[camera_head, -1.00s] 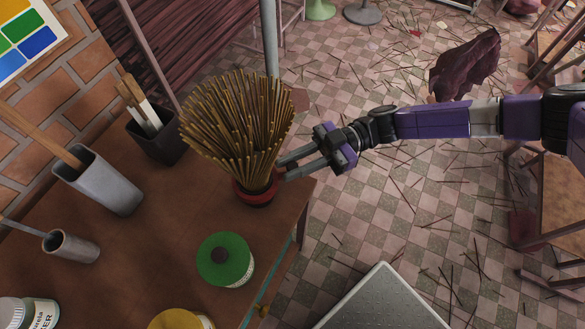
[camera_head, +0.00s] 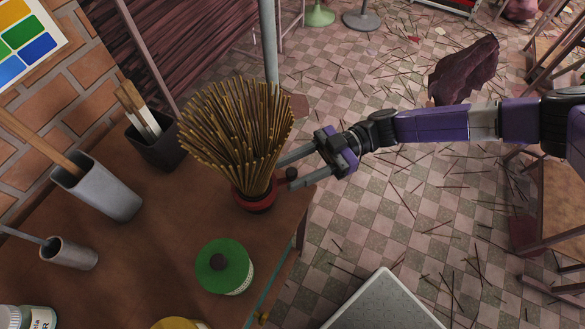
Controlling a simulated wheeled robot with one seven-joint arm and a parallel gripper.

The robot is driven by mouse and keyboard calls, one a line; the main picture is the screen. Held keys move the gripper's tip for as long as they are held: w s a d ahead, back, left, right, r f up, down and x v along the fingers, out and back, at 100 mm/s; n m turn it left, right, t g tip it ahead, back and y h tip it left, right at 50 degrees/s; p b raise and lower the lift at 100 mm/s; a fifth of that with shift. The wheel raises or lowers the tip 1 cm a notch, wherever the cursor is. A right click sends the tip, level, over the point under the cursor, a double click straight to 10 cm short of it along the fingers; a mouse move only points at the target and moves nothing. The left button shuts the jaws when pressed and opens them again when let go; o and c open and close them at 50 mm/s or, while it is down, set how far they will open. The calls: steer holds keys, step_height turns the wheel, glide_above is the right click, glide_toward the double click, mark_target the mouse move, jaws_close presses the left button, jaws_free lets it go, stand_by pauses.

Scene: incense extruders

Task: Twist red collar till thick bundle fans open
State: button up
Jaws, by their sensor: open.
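The thick bundle of thin brown sticks (camera_head: 238,128) stands upright near the table's right edge, its top spread wide in a fan. The red collar (camera_head: 257,203) rings its foot. A short red arm with a dark round knob (camera_head: 291,174) sticks out from the collar's right side. My gripper (camera_head: 287,175) comes in from the right and is open. Its two fingers lie apart on either side of the knob, with nothing visibly clamped. The collar's far side is hidden by the sticks.
On the brown table (camera_head: 160,240) stand a green-lidded jar (camera_head: 224,266) in front of the bundle, a dark brush holder (camera_head: 155,145) and a grey holder (camera_head: 100,187) to the left.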

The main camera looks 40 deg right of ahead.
steer(key=b+v, duration=0.1)
steer(key=v, duration=0.6)
steer(key=shift+d, duration=0.3)
steer(key=s+f+m+t+h+p, duration=0.15)
steer(key=s+m+t+h, duration=0.3)
steer(key=s, duration=0.45)
steer(key=s+f+m+t+h, duration=0.25)
steer(key=s+t, duration=0.25)
steer(key=s, duration=0.4)
steer(key=s+a+r+m+t+h, duration=0.1)
steer(key=s+a+r+m+h, duration=0.1)
steer(key=a+r+m+h, duration=0.6)
steer(key=shift+a+r+m+h+p, duration=0.35)
steer(key=shift+a+r+h, duration=0.4)
steer(key=shift+h, duration=0.55)
steer(key=shift+t, duration=0.25)
